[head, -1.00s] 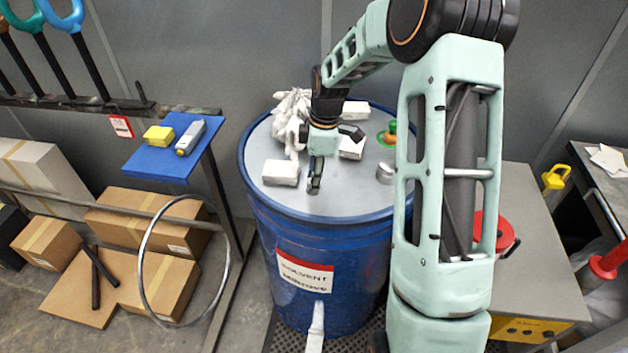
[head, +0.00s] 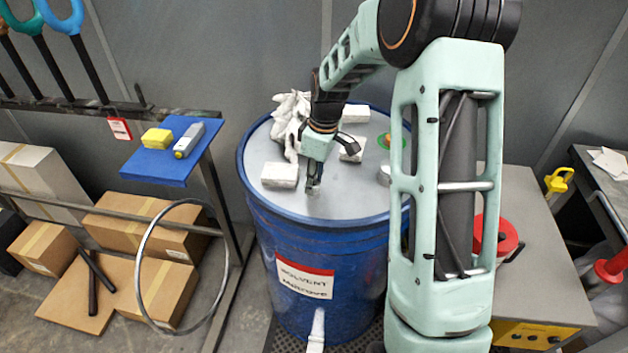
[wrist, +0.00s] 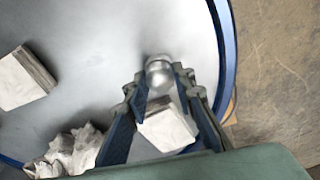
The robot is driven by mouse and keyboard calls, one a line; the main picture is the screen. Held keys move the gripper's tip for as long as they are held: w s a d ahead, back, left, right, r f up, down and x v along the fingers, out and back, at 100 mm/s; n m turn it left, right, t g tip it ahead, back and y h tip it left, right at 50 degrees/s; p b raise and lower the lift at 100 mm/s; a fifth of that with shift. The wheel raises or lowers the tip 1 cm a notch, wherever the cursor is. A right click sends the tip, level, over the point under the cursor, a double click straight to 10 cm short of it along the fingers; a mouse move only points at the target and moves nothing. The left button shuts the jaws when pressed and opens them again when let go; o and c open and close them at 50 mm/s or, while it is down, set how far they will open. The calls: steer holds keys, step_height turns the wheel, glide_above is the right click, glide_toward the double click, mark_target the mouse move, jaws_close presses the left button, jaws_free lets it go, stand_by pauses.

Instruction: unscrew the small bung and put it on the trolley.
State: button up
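The blue solvent drum (head: 300,240) stands upright in the head view. The small bung (wrist: 159,76), round and silvery metal, stands up from the drum's grey lid (head: 345,200) near the rim. My gripper (head: 313,190) points down over the front of the lid. In the wrist view its two fingertips (wrist: 160,78) flank the bung closely, one pad on each side, and appear to touch it. In the head view the fingers mostly hide the bung. The trolley cannot be clearly identified; a grey cabinet-like top (head: 525,240) stands right of the drum.
White blocks (head: 280,175) and a crumpled white rag (head: 290,115) lie on the lid close to my gripper. A silvery cylinder (head: 384,175) and a green ring (head: 382,140) are partly hidden by my arm. A blue shelf (head: 150,165) at left holds a yellow block.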

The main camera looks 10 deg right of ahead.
steer(key=shift+r+n+p, duration=0.1)
steer(key=shift+n+p, duration=0.4)
steer(key=shift+n, duration=0.7)
steer(key=shift+c, duration=0.4)
steer(key=shift+n+g, duration=0.3)
steer(key=shift+n, duration=0.8)
steer(key=shift+p, duration=0.35)
steer(key=shift+n+p, duration=0.3)
steer(key=shift+n, duration=0.4)
steer(key=n+p, duration=0.1)
steer(key=n, duration=0.2)
steer(key=shift+g, duration=0.3)
